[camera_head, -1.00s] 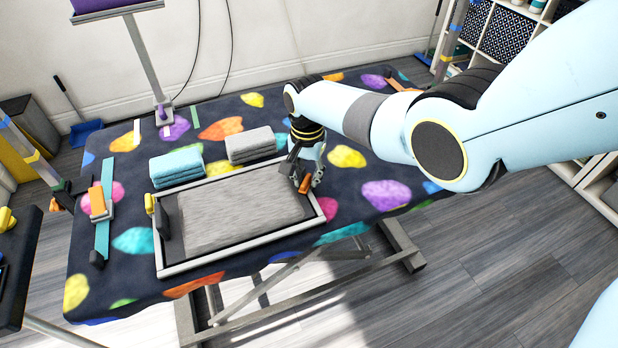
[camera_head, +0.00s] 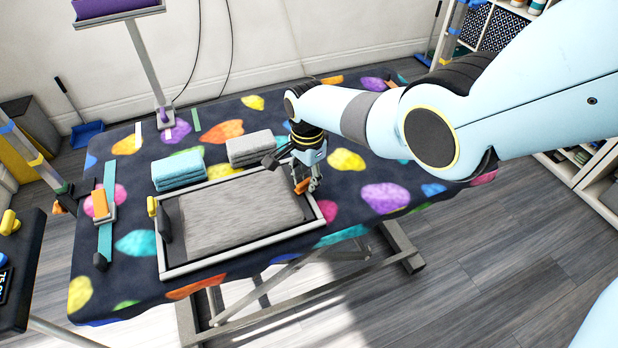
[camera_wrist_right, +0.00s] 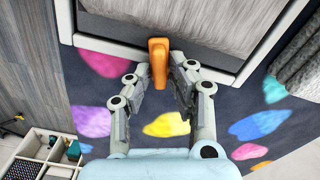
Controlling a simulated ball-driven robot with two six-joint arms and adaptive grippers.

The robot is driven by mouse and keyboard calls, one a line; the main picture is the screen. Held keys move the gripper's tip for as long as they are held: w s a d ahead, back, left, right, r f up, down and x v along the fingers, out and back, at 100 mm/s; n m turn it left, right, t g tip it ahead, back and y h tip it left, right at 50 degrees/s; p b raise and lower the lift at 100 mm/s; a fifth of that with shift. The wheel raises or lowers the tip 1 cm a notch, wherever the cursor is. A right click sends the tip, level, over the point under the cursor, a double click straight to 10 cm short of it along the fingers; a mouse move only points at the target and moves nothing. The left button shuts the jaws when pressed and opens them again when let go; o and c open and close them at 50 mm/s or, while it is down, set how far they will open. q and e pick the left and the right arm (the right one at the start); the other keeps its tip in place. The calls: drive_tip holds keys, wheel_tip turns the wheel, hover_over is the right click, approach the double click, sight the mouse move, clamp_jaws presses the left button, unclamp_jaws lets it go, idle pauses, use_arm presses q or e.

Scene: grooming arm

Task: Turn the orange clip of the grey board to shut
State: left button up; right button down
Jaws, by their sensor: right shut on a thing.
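The grey board (camera_head: 240,262) lies on the patterned table, a pale-rimmed frame with a grey textured middle. Its orange clip (camera_head: 301,187) is at the right end, partly hidden by my right gripper (camera_head: 309,186). In the right wrist view, the orange clip (camera_wrist_right: 158,62) lies across the board's rim (camera_wrist_right: 105,47), roughly square to it. My right gripper (camera_wrist_right: 160,72) has its fingers on both sides of the clip's outer end and is shut on it. My left gripper is not in view.
A blue towel stack (camera_head: 178,170) and a grey towel stack (camera_head: 250,149) stand behind the board. A yellow clip (camera_head: 151,206) is at the board's left end. A teal strap with an orange piece (camera_head: 100,203) lies further left. The table's front edge is close to the board.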

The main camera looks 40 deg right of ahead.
sight(308, 179)
drive_tip(key=shift+m, duration=1.4)
drive_tip(key=shift+s+p, duration=0.1)
drive_tip(key=shift+p, duration=0.2)
drive_tip(key=c, duration=1.2)
unclamp_jaws()
drive_tip(key=shift+c, duration=0.2)
wheel_tip(308, 179, up, 8)
drive_tip(key=p, duration=0.8)
